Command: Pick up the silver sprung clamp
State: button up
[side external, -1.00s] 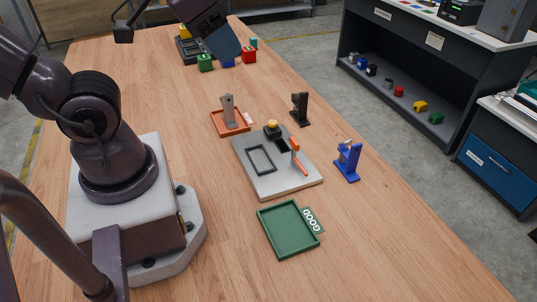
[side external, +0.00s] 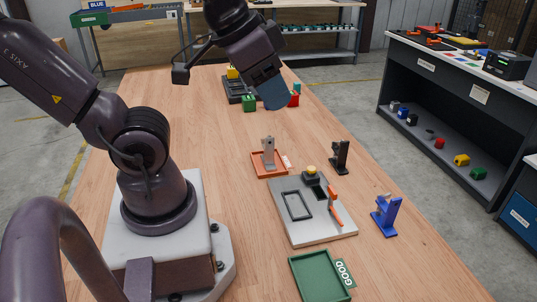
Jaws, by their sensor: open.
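The silver clamp (side external: 268,150) appears as a small upright grey piece standing in a shallow orange tray (side external: 283,172), near the middle of the side view. Its spring and jaw details are too small to tell. My gripper (side external: 273,95) is raised above the far part of the table, higher in the picture than the clamp and apart from it. Its bluish fingers are open, with nothing visible between them.
A grey fixture plate (side external: 318,235) with an orange lever lies in front of the orange tray. A black stand (side external: 340,157) and a blue stand (side external: 386,215) are to its right. A green tray (side external: 320,275) is nearest. Blocks, one a green block (side external: 249,103), sit behind.

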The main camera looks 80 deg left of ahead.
jog(key=shift+o, duration=0.2)
jog(key=shift+o, duration=1.4)
jog(key=n+g, duration=0.6)
jog(key=n, duration=1.1)
send_near(270, 138)
jog(key=shift+s+a+f, duration=0.1)
jog(key=shift+a+f, duration=0.05)
jog(key=shift+f+n, duration=0.1)
jog(key=shift+n, duration=0.4)
notch_tip(270, 138, down, 8)
jog(key=shift+r, duration=0.15)
jog(key=shift+s+a+f, duration=0.1)
jog(key=shift+a+f, duration=0.05)
jog(key=shift+f, duration=2.35)
